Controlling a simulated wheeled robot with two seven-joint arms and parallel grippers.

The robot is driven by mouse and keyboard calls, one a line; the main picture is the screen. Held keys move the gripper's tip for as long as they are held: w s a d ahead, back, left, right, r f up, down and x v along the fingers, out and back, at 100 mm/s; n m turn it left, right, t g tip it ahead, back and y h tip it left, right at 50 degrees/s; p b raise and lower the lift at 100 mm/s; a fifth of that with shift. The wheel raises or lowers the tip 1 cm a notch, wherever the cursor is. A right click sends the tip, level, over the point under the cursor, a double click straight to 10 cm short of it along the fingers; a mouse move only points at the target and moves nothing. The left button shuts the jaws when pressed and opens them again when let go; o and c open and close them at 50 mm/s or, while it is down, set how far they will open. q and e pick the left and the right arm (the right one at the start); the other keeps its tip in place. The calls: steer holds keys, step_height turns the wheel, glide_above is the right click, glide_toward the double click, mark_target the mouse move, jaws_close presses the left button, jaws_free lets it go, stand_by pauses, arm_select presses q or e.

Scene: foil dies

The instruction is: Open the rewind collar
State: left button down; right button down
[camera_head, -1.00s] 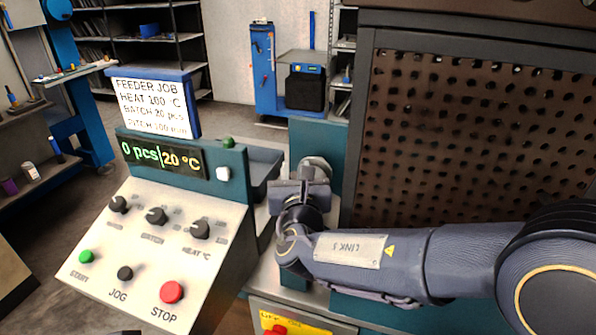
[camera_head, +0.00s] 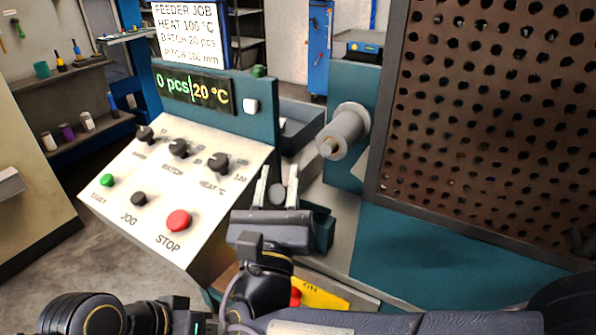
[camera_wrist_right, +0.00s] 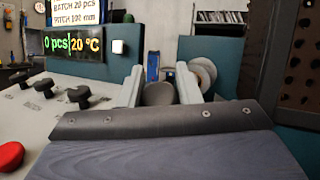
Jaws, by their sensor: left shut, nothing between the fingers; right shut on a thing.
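A pale grey cylinder (camera_head: 343,130) sticks out of the teal machine face, with a small brownish tip at its front end. I cannot make out a separate collar on it. My right gripper (camera_head: 277,178) is to the left of and below the cylinder, apart from it. It is shut on a dark round piece (camera_head: 278,193), also between the pale fingers in the right wrist view (camera_wrist_right: 158,93). What carries this piece is hidden. The cylinder shows behind the right finger there (camera_wrist_right: 203,76). My left gripper (camera_head: 182,312) is at the bottom edge, shut, its fingers hidden.
A sloped control panel (camera_head: 125,205) with knobs and a red STOP button (camera_head: 178,220) stands to the left. Its display (camera_head: 193,90) reads 0 pcs, 20 °C. A perforated dark panel (camera_head: 490,120) stands to the right. A grey tray (camera_head: 300,125) lies behind.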

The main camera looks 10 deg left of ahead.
steer(key=s+a+f+b, duration=0.2)
steer(key=s+f+b, duration=0.1)
steer(key=s+f, duration=0.2)
steer(key=shift+s+f, duration=0.25)
steer(key=shift+f, duration=0.45)
steer(key=c, duration=2)
jaws_free()
steer(key=shift+r, duration=0.15)
steer(key=o, duration=0.9)
steer(key=shift+w+d, duration=0.1)
steer(key=shift+w, duration=0.05)
steer(key=shift+o, duration=0.2)
steer(key=v, duration=0.7)
steer(key=shift+s+f, duration=0.2)
steer(key=shift+s, duration=0.15)
